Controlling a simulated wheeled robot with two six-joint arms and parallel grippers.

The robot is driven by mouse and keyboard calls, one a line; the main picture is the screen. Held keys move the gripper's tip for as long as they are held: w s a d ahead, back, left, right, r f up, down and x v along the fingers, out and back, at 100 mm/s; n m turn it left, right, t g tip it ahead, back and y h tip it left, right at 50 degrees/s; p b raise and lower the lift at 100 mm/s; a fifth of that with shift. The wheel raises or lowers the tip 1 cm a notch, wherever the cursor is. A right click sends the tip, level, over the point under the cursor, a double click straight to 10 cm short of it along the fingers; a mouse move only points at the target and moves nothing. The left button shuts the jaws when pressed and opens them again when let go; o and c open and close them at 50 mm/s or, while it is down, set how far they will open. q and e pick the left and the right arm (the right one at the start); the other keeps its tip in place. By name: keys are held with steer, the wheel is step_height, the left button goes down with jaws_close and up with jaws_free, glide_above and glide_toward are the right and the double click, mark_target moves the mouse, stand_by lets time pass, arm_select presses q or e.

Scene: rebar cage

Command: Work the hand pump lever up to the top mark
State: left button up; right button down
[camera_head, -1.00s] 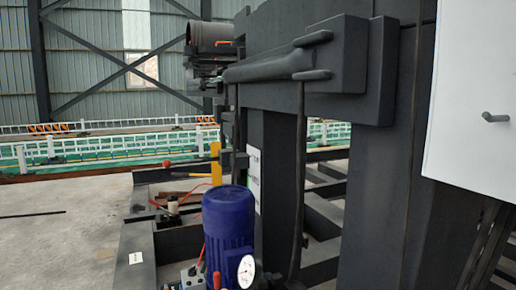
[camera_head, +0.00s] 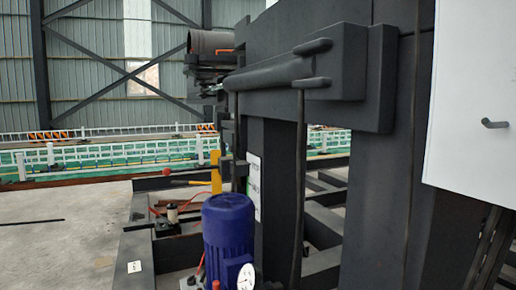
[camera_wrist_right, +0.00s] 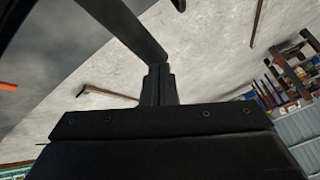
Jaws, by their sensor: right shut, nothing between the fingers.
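A thin lever-like rod with a red ball end (camera_head: 167,171) runs right toward a yellow upright piece (camera_head: 215,172) in the head view. Below it stands a small pale cylinder (camera_head: 172,212) with a red-tipped part at its left; I cannot tell which of these belongs to the hand pump. A white marked plate (camera_head: 254,187) is on the dark frame, partly hidden by the blue motor. My right gripper (camera_wrist_right: 160,70) is shut and empty in the wrist view; a dark bar passes close to its fingertips, contact unclear. Neither gripper shows in the head view.
The blue motor (camera_head: 228,235) with a white gauge (camera_head: 246,276) stands in front. A massive dark frame (camera_head: 385,150) and a white cabinet (camera_head: 475,95) fill the right. Concrete floor (camera_head: 60,225) is open at left. A long-handled tool (camera_wrist_right: 105,93) lies in the wrist view.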

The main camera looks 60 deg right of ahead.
steer(key=shift+w+a+f, duration=0.1)
steer(key=shift+a+f, duration=0.05)
steer(key=shift+f, duration=0.55)
steer(key=shift+w+a+f+b, duration=0.15)
steer(key=shift+f+b, duration=0.15)
steer(key=shift+f, duration=0.35)
steer(key=shift+a+f, duration=0.1)
steer(key=shift+f, duration=0.7)
steer(key=shift+a+f+b, duration=0.1)
steer(key=shift+f+b, duration=0.25)
steer(key=shift+f, duration=0.25)
